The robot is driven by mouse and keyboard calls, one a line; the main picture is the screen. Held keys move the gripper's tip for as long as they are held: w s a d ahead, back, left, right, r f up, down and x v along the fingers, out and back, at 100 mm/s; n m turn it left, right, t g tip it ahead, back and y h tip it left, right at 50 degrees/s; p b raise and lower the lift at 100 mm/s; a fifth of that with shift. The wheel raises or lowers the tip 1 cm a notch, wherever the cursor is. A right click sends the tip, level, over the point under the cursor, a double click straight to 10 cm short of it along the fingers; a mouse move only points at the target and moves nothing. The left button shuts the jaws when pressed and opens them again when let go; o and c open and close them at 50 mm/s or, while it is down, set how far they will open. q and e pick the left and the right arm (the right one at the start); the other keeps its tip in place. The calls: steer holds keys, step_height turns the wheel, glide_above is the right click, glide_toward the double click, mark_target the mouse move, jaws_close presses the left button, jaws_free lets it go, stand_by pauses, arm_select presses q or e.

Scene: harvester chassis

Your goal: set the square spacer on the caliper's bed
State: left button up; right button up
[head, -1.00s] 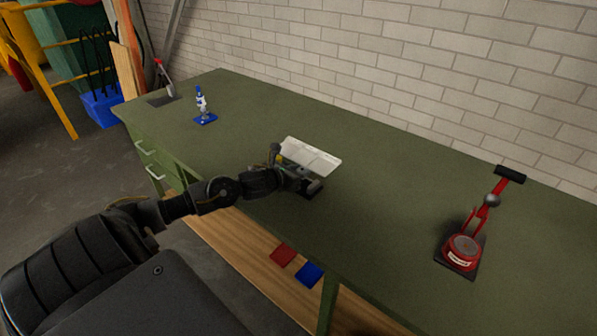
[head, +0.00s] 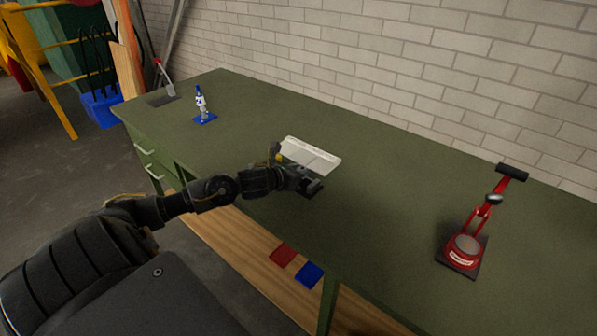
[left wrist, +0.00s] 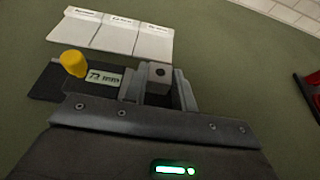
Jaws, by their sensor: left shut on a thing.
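In the left wrist view, a small grey square spacer (left wrist: 159,74) with a dark hole sits between the two fingers of my left gripper (head: 309,183), which is shut on it. The caliper (left wrist: 98,80) lies right at the fingers: a dark body with a yellow knob (left wrist: 73,63) and a pale display with digits and "mm". The spacer appears over or at the caliper's dark bed; I cannot tell whether it touches it. In the head view my gripper hides most of the caliper and the spacer. My right gripper is not in view.
A white three-part tray with labels (head: 311,156) lies just behind the caliper on the green bench (head: 380,210). A red stand (head: 466,247) is at right, a small blue-and-white device (head: 203,108) at far left. Red and blue pads (head: 310,274) lie on the lower shelf. Bench between is clear.

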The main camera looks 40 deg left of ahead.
arm_select(q)
steer(key=shift+b, duration=0.35)
stand_by(0.8)
steer(key=shift+b, duration=0.45)
stand_by(0.6)
steer(key=shift+f+b, duration=0.3)
steer(key=shift+f+b, duration=0.65)
steer(key=shift+b, duration=0.1)
steer(key=shift+b, duration=0.45)
stand_by(1.1)
steer(key=shift+f, duration=0.15)
steer(key=shift+f+b, duration=0.6)
steer(key=shift+b, duration=0.3)
